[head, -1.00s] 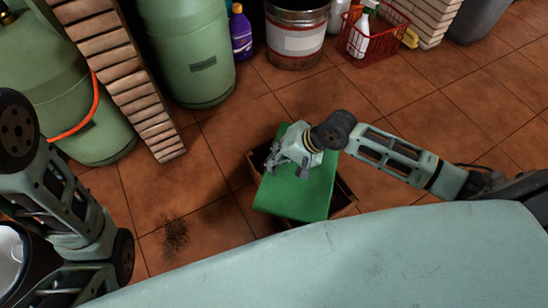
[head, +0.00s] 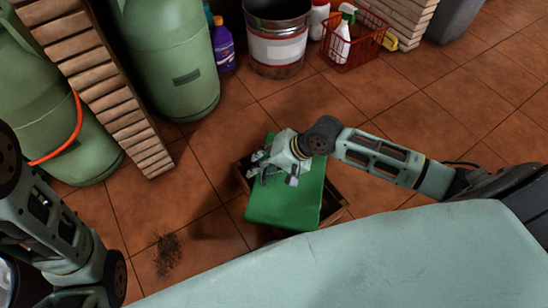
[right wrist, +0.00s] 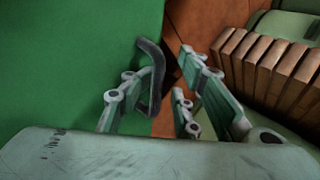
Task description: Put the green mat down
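The green mat (head: 292,207) lies over a brown wooden crate (head: 338,213) on the tiled floor, covering most of its top. My right gripper (head: 264,168) is at the mat's upper left edge, with its fingers spread. In the right wrist view the fingers (right wrist: 176,85) stand apart, one over the green mat (right wrist: 65,65) and one beyond its edge over the floor. Whether a finger touches the mat is unclear. My left arm shows at the left, but its gripper is out of view.
Green gas cylinders (head: 172,60) and a brick pillar (head: 120,100) stand at upper left. A purple bottle (head: 223,45), a metal bucket (head: 277,48) and a red basket (head: 352,48) stand at the back. A dark dirt patch (head: 167,255) marks the floor. Tiles right of the crate are clear.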

